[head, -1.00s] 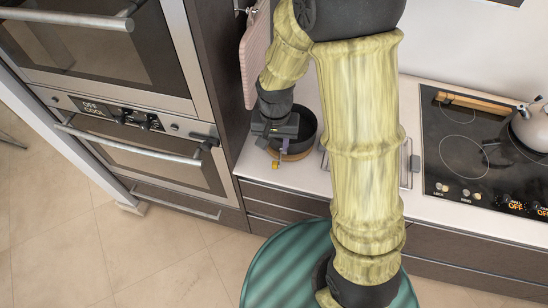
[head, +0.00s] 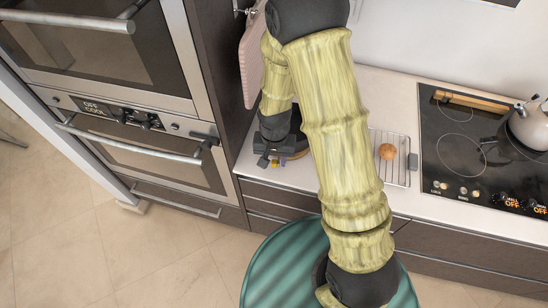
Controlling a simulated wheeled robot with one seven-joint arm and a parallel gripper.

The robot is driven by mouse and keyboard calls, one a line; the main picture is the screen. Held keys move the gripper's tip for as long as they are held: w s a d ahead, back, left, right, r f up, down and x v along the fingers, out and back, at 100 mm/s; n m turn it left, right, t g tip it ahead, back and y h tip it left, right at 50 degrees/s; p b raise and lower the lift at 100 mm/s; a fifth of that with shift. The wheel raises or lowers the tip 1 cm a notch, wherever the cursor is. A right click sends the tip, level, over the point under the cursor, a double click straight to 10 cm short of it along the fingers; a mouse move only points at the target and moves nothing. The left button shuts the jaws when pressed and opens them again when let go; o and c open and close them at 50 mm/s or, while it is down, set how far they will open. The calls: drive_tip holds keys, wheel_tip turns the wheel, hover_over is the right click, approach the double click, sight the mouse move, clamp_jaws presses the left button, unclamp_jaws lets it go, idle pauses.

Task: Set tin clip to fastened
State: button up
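A dark round tin (head: 301,143) stands on the white counter beside the tall oven cabinet. My gripper and forearm hide most of it, and only part of its right side and a brown base edge show. My gripper (head: 268,161) is at the tin's front left side, low over the counter. A small yellow piece (head: 276,163), perhaps part of the tin's clip, shows right at my fingertips. The clip itself is too small and covered to tell its position. I cannot tell whether my fingers are apart or closed on it.
A wire rack (head: 402,172) with a round brown item (head: 387,151) lies right of my arm. A black hob (head: 460,150) with a kettle (head: 530,125) is further right. Stacked ovens (head: 150,155) stand at left. A pink board (head: 252,60) hangs above the tin.

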drive_tip(key=shift+a, duration=0.1)
clamp_jaws()
drive_tip(key=shift+w, duration=0.1)
drive_tip(key=shift+w, duration=0.1)
drive_tip(key=shift+s+n, duration=0.25)
drive_tip(key=shift+n, duration=0.45)
drive_tip(key=shift+s+d+n+b, duration=0.15)
drive_tip(key=shift+d+n+b, duration=0.15)
drive_tip(key=shift+d+n, duration=0.65)
drive_tip(key=shift+a, duration=0.25)
